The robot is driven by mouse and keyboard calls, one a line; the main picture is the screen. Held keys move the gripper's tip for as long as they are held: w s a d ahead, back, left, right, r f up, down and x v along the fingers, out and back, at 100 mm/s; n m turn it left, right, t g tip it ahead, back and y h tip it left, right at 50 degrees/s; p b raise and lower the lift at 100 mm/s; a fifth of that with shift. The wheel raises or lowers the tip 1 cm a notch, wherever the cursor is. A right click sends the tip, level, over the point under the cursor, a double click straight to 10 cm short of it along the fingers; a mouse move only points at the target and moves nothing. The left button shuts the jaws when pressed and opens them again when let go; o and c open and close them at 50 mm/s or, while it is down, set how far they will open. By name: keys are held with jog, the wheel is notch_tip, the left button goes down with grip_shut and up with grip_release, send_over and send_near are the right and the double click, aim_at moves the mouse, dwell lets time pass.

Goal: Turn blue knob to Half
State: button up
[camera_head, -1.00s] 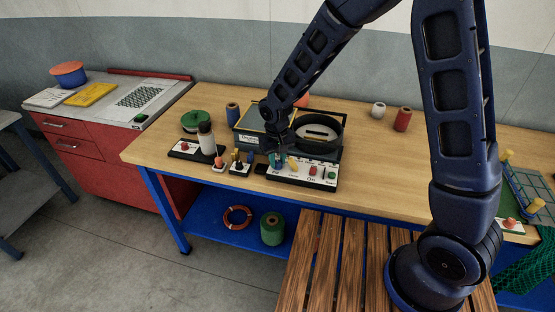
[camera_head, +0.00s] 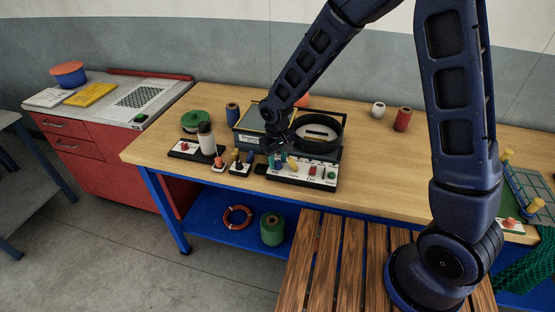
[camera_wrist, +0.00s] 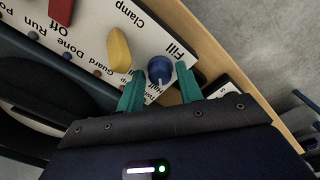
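The blue knob (camera_wrist: 160,70) sits on a white labelled panel (camera_wrist: 145,40) and has a pale pointer line facing down in the wrist view. The words "Fill" and "Half" are printed beside it, "Half" partly hidden. My gripper (camera_wrist: 159,76) has its teal fingers on either side of the knob, with a small gap visible on each side. In the head view my gripper (camera_head: 277,160) is over the left end of the panel (camera_head: 300,178), and the blue knob is hard to make out there.
A yellow knob (camera_wrist: 119,48) stands close beside the left finger, and a red switch (camera_wrist: 61,12) is farther along the panel. In the head view a small stand with knobs (camera_head: 240,168) and a bottle (camera_head: 206,138) are to the left.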

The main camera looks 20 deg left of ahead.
aim_at(277, 162)
jog(key=shift+o, duration=0.7)
notch_tip(277, 162, up, 11)
jog(key=shift+s+a+f, duration=0.1)
